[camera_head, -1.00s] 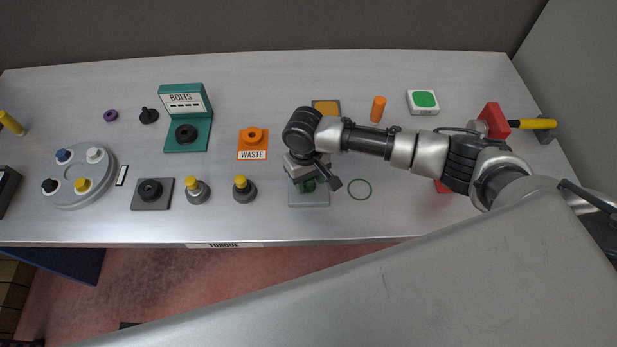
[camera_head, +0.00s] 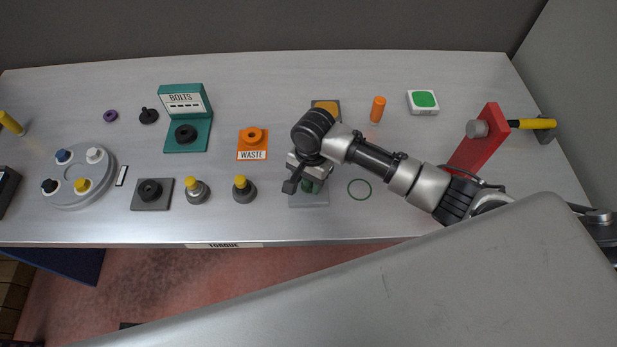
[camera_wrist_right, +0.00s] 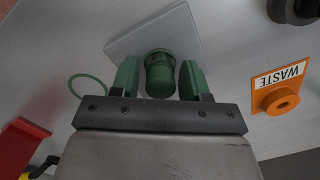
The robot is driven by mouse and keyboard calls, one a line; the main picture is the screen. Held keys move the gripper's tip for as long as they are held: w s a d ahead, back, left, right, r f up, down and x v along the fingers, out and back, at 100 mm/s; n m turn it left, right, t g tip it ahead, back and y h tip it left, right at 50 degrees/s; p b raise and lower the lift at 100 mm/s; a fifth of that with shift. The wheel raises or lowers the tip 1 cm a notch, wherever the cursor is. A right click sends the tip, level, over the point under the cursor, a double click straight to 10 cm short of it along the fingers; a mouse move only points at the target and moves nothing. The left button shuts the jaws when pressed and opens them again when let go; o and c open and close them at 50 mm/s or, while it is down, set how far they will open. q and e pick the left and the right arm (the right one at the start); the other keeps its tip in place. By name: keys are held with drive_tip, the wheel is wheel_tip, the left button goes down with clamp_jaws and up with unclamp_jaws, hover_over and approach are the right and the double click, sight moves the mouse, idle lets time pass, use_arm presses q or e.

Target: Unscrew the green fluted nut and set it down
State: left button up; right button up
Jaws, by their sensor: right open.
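The green fluted nut (camera_wrist_right: 160,72) stands upright on a pale grey plate (camera_wrist_right: 122,44) in the right wrist view. My right gripper (camera_wrist_right: 160,78) is open, with one green finger on each side of the nut. I cannot tell whether the fingers touch it. In the head view my right gripper (camera_head: 308,172) is over the same plate (camera_head: 309,200) and mostly hides the nut (camera_head: 311,186). My left gripper is not in view.
A thin green ring (camera_head: 359,189) lies right of the plate. A red bar (camera_head: 479,145) stands at the right. The front middle right table is clear.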

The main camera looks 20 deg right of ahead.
drive_tip(key=shift+c, duration=0.4)
drive_tip(key=c, duration=0.4)
drive_tip(key=n, duration=0.5)
drive_tip(key=shift+h, duration=0.3)
drive_tip(key=shift+c, duration=0.2)
drive_tip(key=n, duration=0.6)
drive_tip(key=shift+n+h, duration=0.3)
drive_tip(key=shift+n, duration=0.1)
drive_tip(key=o, duration=0.5)
